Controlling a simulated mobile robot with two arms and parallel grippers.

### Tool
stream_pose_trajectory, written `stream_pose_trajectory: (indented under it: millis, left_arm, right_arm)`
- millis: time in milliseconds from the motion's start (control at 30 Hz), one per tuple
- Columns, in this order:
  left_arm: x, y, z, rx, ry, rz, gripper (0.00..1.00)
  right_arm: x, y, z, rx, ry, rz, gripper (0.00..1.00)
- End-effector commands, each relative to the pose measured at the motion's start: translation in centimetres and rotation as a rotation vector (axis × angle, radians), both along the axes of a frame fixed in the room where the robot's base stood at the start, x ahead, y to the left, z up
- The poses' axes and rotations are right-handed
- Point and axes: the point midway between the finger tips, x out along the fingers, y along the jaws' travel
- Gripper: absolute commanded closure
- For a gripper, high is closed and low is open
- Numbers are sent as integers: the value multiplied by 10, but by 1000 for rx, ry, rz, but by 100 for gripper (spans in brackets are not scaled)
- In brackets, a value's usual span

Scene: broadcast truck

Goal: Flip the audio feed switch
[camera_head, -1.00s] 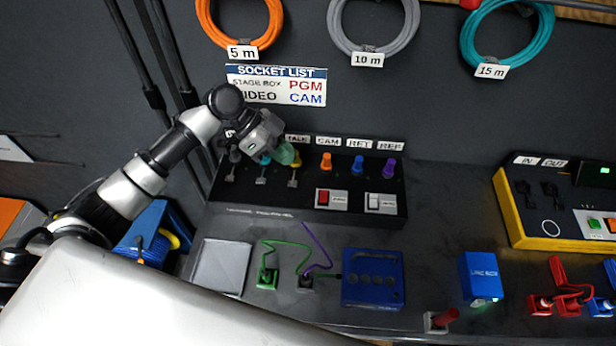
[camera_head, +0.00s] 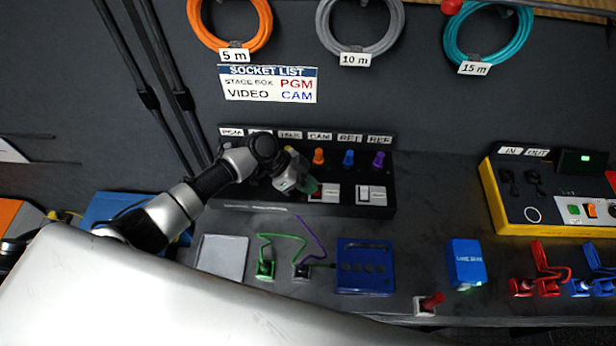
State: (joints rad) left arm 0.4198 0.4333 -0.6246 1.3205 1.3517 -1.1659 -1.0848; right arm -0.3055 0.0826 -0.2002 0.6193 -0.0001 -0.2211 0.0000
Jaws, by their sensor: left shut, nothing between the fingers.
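A black connector panel (camera_head: 345,209) stands at the back of the desk. My left arm hides the panel's left part. My right gripper is not in view.
Orange (camera_head: 318,156), blue (camera_head: 348,158) and purple (camera_head: 379,159) plugs stand upright behind the switches. A blue box (camera_head: 364,267) and a green plug (camera_head: 265,268) with thin cables lie in front. A yellow-edged unit (camera_head: 510,205) is at right. Bare desk lies between.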

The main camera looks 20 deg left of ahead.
Motion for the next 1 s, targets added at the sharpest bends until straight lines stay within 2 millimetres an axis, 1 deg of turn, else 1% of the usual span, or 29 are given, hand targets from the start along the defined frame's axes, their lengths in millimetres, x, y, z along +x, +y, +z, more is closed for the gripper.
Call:
stream_pose_trajectory:
  millis: [267, 400, 533, 600, 767, 1000]
  left_arm:
    - [-1, 0, -2, 2, -8, 0, 100]
    - [-5, -1, -15, 20, -98, -1, 100]
    - [-9, -1, -18, 49, -226, -3, 100]
    - [-8, -1, -13, 51, -231, -2, 100]
    - [-9, -1, -15, 52, -223, -3, 100]
    - [-3, 0, -18, 55, -222, -2, 100]
  right_arm:
    - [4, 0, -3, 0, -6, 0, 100]
    - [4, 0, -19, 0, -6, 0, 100]
    - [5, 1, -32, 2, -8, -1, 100]
    - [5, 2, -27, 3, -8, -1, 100]
    - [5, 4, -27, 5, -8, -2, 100]
    - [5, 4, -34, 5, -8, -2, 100]
